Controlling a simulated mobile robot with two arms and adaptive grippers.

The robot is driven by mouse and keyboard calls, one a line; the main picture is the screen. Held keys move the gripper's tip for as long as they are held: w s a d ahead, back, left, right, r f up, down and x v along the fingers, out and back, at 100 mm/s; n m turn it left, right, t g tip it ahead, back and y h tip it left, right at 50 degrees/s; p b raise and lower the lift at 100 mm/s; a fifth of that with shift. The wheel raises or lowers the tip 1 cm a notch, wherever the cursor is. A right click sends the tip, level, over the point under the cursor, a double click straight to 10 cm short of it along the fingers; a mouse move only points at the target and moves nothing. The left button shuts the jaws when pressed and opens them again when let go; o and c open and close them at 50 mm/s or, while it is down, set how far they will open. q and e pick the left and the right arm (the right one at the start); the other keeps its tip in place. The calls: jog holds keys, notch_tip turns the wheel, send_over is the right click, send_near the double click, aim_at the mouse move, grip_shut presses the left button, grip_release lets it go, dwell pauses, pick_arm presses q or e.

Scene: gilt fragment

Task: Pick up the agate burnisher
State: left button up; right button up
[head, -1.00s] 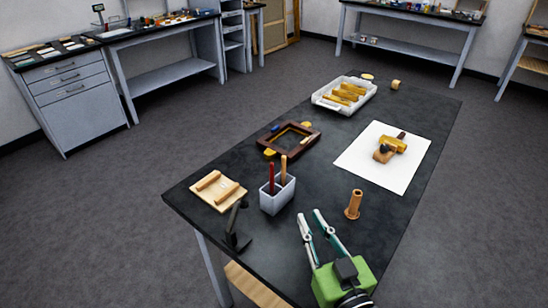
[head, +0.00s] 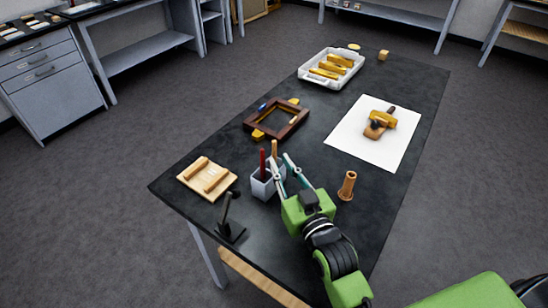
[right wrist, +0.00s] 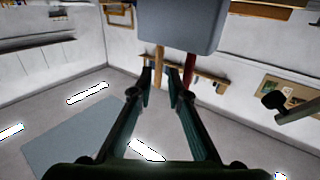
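A grey cup (head: 262,188) near the table's front holds a red-handled tool (head: 262,160) and a tan wooden-handled tool (head: 274,152), both upright. I cannot tell which is the agate burnisher; their lower ends are hidden in the cup. My right gripper (head: 282,162) is open at the cup's right side, fingers towards the handles. In the right wrist view the cup (right wrist: 180,25) appears at the top. The tan handle (right wrist: 158,65) shows between the open fingers (right wrist: 160,78); the red handle (right wrist: 189,68) shows by the right finger. Contact is not clear. My left gripper is out of view.
A wooden pad (head: 207,180) and a black stand (head: 229,228) lie left of the cup. A brown wooden piece (head: 347,186) stands to its right. A dark frame (head: 277,120), a white tray (head: 331,70) and a white sheet (head: 350,133) lie farther back.

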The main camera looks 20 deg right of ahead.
aim_at(275, 154)
jog(key=shift+w+a+p, duration=0.1)
jog(key=shift+w+p, duration=0.65)
jog(key=shift+w, duration=2.05)
grip_shut()
